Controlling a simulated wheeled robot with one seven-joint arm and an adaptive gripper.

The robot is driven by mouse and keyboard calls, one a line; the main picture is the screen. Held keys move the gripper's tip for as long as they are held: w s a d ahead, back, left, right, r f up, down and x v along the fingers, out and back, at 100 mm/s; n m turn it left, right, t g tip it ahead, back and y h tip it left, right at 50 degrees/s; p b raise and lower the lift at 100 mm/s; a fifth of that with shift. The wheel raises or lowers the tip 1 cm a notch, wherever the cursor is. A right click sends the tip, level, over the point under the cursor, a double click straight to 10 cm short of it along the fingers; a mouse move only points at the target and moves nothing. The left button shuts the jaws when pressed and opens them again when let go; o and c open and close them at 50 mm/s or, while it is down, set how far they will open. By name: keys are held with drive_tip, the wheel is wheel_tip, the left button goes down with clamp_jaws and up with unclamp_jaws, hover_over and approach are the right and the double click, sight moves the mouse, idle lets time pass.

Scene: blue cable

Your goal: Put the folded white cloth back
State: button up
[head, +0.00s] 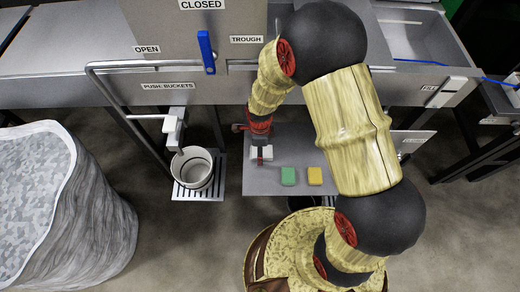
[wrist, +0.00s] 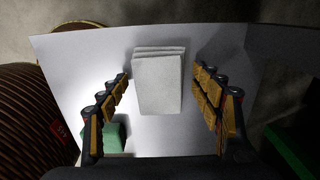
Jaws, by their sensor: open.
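The folded white cloth (wrist: 158,85) lies as a layered stack on the grey shelf (wrist: 70,60). In the head view the cloth (head: 266,153) is small and partly covered by my gripper (head: 259,148), at the shelf's left side. In the wrist view my gripper (wrist: 160,76) is open, with one finger on each side of the cloth. Gaps show between the cloth and both fingers. I cannot tell the exact height of the fingertips over the shelf.
A green sponge (head: 288,176) and a yellow sponge (head: 315,176) lie right of the cloth. The green sponge (wrist: 117,138) shows by the left finger. A white bucket (head: 192,168) stands on a grate at left. The trough panel (head: 200,92) overhangs behind.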

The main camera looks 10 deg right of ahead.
drive_tip(key=shift+r, duration=0.1)
wheel_tip(320, 180, up, 8)
drive_tip(key=p, duration=0.3)
wheel_tip(320, 180, up, 10)
drive_tip(key=d+r+n+t, duration=0.1)
drive_tip(key=d+n, duration=0.1)
drive_tip(key=n, duration=0.2)
wheel_tip(320, 180, up, 8)
drive_tip(key=n+t, duration=0.2)
drive_tip(key=n, duration=0.2)
hover_over(265, 149)
drive_tip(key=s+d, duration=0.2)
drive_tip(key=s+d+r+n+t, duration=0.1)
drive_tip(key=s+d+r+n, duration=0.1)
drive_tip(key=s+r+n, duration=0.4)
drive_tip(key=s+d+r+n+t, duration=0.1)
drive_tip(key=s+d+r+n, duration=0.2)
drive_tip(key=s+r+n, duration=0.3)
wheel_tip(265, 149, up, 3)
drive_tip(key=shift+s+d+t, duration=0.25)
drive_tip(key=shift+s+t, duration=0.05)
drive_tip(key=shift+s, duration=0.85)
